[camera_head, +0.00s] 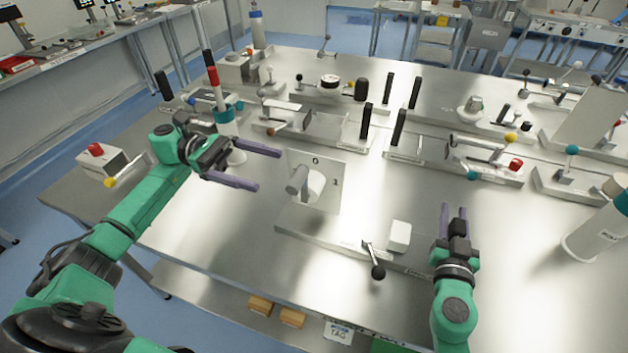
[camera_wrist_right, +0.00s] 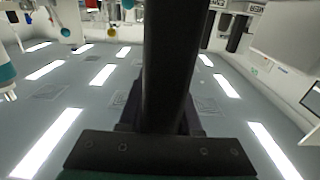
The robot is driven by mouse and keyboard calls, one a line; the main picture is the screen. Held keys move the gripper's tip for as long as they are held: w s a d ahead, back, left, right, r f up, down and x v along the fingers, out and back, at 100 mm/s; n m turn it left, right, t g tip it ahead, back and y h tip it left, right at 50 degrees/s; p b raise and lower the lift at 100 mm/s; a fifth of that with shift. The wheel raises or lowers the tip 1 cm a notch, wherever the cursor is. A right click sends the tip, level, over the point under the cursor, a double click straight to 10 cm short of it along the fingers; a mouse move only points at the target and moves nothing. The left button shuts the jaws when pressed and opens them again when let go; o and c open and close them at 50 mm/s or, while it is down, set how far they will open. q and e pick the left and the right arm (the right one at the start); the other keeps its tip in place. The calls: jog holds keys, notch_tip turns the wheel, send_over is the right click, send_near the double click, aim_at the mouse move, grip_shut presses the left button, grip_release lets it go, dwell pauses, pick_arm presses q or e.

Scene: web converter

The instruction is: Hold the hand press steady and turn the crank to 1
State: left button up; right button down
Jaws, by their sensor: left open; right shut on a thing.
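The hand press has a long, flat metal base (camera_head: 320,240) on the table. An upright plate (camera_head: 330,192) on it is marked 0 and 1, and a grey cylindrical crank (camera_head: 298,181) sticks out in front. My left gripper (camera_head: 268,169) is open and empty, its fingers pointing toward the plate and crank, apparently just left of them. My right gripper (camera_head: 453,212) is shut on a black upright handle (camera_head: 458,228) at the base's right end. This handle fills the middle of the right wrist view (camera_wrist_right: 170,60).
A white block (camera_head: 399,236) and a lever with a black ball knob (camera_head: 376,270) sit on the press base. Other fixtures with black handles (camera_head: 397,128) line the back. A white cylinder (camera_head: 597,232) stands right.

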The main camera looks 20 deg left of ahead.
aim_at(304, 181)
pick_arm(q)
jog(key=d, duration=1.1)
jog(key=shift+s+d+f, duration=0.1)
jog(key=shift+d+f, duration=0.05)
jog(key=shift+d, duration=0.05)
grip_shut()
